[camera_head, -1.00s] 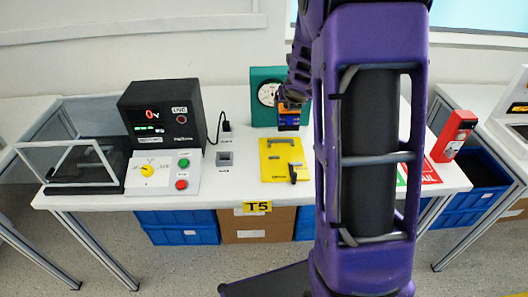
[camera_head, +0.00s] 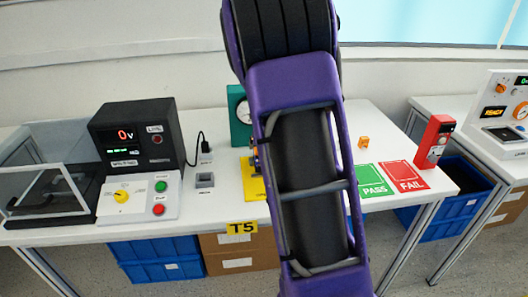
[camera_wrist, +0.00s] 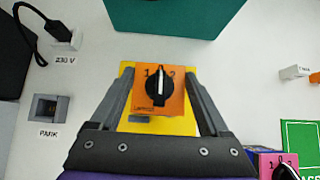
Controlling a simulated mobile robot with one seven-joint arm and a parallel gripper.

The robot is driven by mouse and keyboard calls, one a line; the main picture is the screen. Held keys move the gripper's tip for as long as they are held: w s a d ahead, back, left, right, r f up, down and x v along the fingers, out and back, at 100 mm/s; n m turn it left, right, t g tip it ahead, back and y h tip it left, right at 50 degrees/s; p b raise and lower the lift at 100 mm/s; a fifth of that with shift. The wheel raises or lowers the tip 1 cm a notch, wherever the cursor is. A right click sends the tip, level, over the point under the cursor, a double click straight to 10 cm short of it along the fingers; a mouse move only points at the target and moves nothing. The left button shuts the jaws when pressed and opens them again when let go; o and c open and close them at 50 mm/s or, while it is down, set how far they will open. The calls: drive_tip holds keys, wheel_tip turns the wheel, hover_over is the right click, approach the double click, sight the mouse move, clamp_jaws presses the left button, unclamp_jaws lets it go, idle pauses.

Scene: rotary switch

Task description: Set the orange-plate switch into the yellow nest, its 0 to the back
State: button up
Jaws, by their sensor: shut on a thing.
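The orange-plate switch (camera_wrist: 140,97) is held between the fingers of my gripper (camera_wrist: 159,78). Its black knob points to the top of the wrist view, between the marks 1 and 2; I cannot read a 0. The yellow nest (camera_wrist: 184,126) lies under the switch, which covers most of it. I cannot tell whether the switch touches it. A magenta-plate switch (camera_wrist: 265,160) shows at the lower right of the wrist view, partly cut off.
A teal block (camera_head: 239,118) with a round dial stands behind the nest. Left are a socket marked PARK (camera_head: 205,180), a black meter (camera_head: 133,135) and a white control box (camera_head: 140,199). Right are a small orange object (camera_head: 363,142), green PASS (camera_head: 374,178) and red FAIL (camera_head: 402,176) areas.

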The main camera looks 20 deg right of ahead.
drive_tip(key=shift+f, duration=0.3)
drive_tip(key=shift+f, duration=0.15)
drive_tip(key=o, duration=1.4)
drive_tip(key=shift+o, duration=0.2)
drive_tip(key=shift+r, duration=0.25)
drive_tip(key=p+v, duration=0.2)
drive_tip(key=v, duration=1)
drive_tip(key=shift+f, duration=0.1)
